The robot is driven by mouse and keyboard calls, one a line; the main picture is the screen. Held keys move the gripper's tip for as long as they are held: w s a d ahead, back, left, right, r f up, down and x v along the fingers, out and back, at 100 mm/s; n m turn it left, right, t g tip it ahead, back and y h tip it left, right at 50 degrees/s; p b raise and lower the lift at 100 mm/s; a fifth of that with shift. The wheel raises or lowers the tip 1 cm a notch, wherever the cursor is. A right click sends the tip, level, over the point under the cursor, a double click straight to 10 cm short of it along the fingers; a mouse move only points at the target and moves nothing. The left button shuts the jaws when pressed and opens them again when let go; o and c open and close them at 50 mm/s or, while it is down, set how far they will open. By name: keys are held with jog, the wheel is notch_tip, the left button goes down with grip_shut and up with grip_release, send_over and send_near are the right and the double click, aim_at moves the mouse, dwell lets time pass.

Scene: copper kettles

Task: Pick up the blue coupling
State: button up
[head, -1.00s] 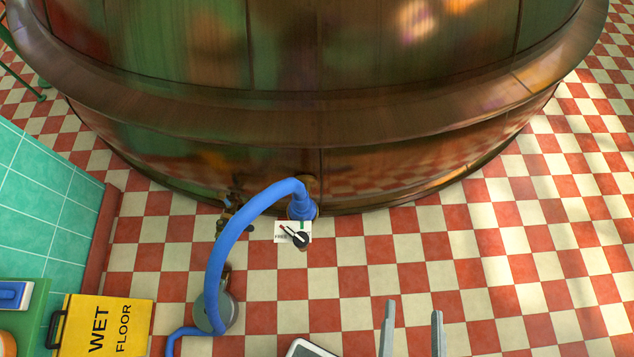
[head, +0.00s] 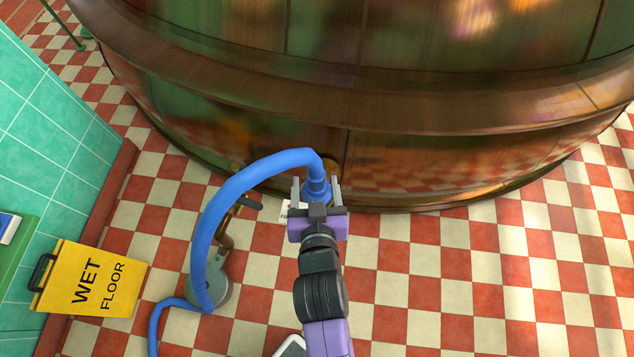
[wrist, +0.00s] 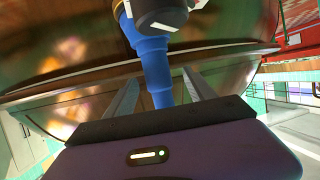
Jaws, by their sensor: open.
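The blue coupling (head: 316,188) is the thicker stepped end of a blue hose (head: 215,205), at the foot of the copper kettle. My gripper (head: 316,181) is open, with one finger to each side of the coupling in the head view. In the wrist view the coupling (wrist: 152,62) runs down between the two open fingers (wrist: 160,88), with visible gaps beside it. The coupling's lower end is hidden behind my gripper's body. I see no grip on it.
The copper kettle (head: 420,110) fills the back. A dark valve handle (head: 245,202) and a round grey disc (head: 212,285) stand left of my gripper. A yellow wet-floor sign (head: 92,278) is further left. The checkered floor (head: 470,275) on the right is clear.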

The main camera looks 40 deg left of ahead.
aim_at(316, 168)
jog(key=b+x, duration=0.1)
jog(key=x, duration=0.5)
jog(key=shift+w, duration=0.15)
jog(key=shift+r, duration=0.1)
jog(key=c, duration=1.4)
